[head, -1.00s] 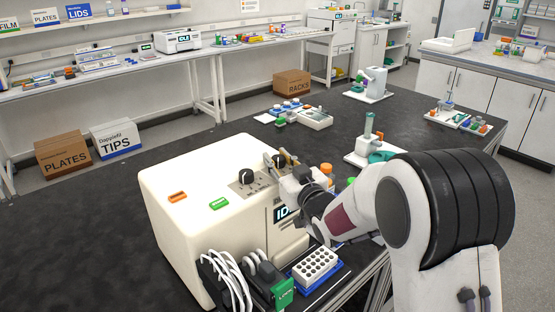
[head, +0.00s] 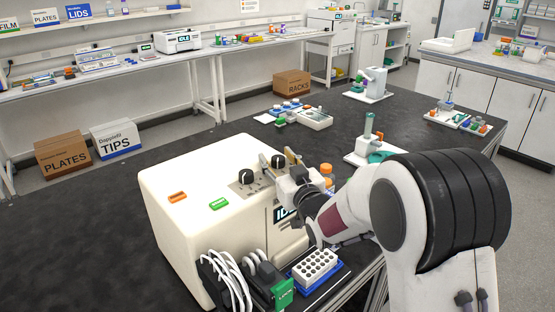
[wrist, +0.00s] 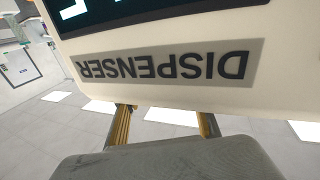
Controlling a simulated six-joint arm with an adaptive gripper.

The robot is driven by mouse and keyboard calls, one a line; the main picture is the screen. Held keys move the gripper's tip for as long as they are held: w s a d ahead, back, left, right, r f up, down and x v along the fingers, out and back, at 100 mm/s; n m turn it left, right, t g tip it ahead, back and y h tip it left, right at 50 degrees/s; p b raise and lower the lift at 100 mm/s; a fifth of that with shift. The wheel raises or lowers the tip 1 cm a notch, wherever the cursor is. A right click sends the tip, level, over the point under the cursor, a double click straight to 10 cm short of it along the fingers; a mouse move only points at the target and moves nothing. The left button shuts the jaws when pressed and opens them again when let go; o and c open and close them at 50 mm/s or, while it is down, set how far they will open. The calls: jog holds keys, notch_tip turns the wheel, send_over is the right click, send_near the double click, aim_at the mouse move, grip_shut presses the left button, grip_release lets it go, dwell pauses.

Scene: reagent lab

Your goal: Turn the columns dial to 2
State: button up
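The cream dispenser (head: 190,235) stands on the black bench in the head view. Two black dials sit on its grey top panel: a left dial (head: 247,176) and a right dial (head: 278,161). Their labels and pointer settings are too small to read, so I cannot tell which is the columns dial. My gripper (head: 289,158) is just right of the right dial, and appears clear of it. In the wrist view its brass-coloured fingers (wrist: 165,124) stand apart with nothing seen between them. The dispenser's front, lettered DISPENSER (wrist: 165,68), fills the upper part there; no dial shows.
An orange button (head: 177,197) and a green button (head: 219,203) are on the dispenser's top. A white tube rack (head: 318,262) and a cable coil (head: 228,272) are in front. Orange-capped bottles (head: 326,170) stand behind my gripper. The bench at left is clear.

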jog(key=shift+s, duration=0.1)
jog(key=v, duration=1.1)
jog(key=shift+s+d, duration=0.2)
jog(key=shift+s, duration=0.15)
dwell(0.4)
jog(key=shift+d, duration=0.15)
